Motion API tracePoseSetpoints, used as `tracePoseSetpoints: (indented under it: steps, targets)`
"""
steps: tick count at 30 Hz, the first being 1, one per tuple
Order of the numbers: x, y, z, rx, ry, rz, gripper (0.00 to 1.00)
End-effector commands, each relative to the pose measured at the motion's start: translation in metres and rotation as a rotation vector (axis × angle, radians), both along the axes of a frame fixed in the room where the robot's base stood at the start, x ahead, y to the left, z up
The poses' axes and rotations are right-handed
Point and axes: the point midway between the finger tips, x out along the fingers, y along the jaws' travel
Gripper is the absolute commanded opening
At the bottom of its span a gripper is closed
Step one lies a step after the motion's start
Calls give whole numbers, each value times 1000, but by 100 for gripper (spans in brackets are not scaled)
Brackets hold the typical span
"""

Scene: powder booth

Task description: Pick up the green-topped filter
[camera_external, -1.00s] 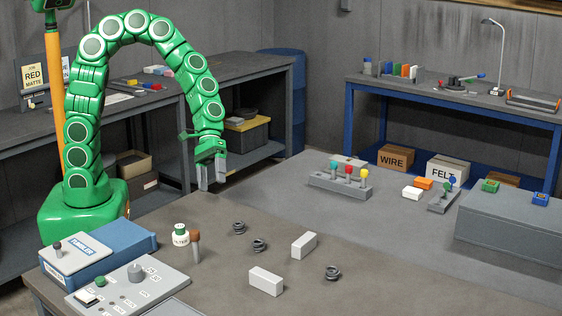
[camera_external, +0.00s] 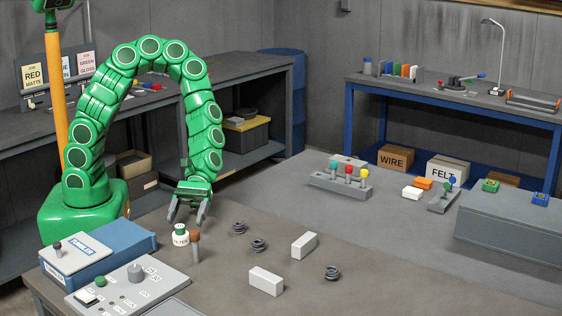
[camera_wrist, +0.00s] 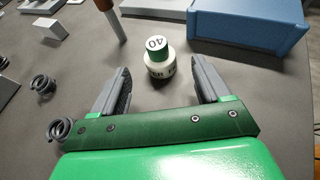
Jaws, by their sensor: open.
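The green-topped filter (camera_external: 180,235) is a small white jar labelled FILTER, standing upright on the near table. In the wrist view the filter (camera_wrist: 159,62) shows a "40" mark on its cap and stands just beyond the fingertips, roughly centred between them. My gripper (camera_external: 187,222) is open and points down just behind the filter. In the wrist view my gripper (camera_wrist: 160,72) has its two grey fingers wide apart with nothing between them. I cannot tell from the views exactly how high the fingertips are above the table.
A brown-topped post (camera_external: 194,246) stands close to the filter's right. A blue box (camera_external: 110,249) and a control panel (camera_external: 128,288) lie to the left and front. Coil springs (camera_external: 258,246) and white blocks (camera_external: 266,281) lie right, with bare table between.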

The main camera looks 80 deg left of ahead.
Motion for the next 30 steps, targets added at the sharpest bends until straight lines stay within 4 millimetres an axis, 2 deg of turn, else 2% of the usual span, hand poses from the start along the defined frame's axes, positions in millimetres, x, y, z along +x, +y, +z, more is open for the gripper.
tracePoseSetpoints:
  steps: [8, 21, 30]
  targets:
    - [-5, -15, -7, 2, -1, -2, 76]
    - [-15, -52, -22, 0, -2, -3, 76]
    - [-16, -56, -24, 1, -2, -2, 76]
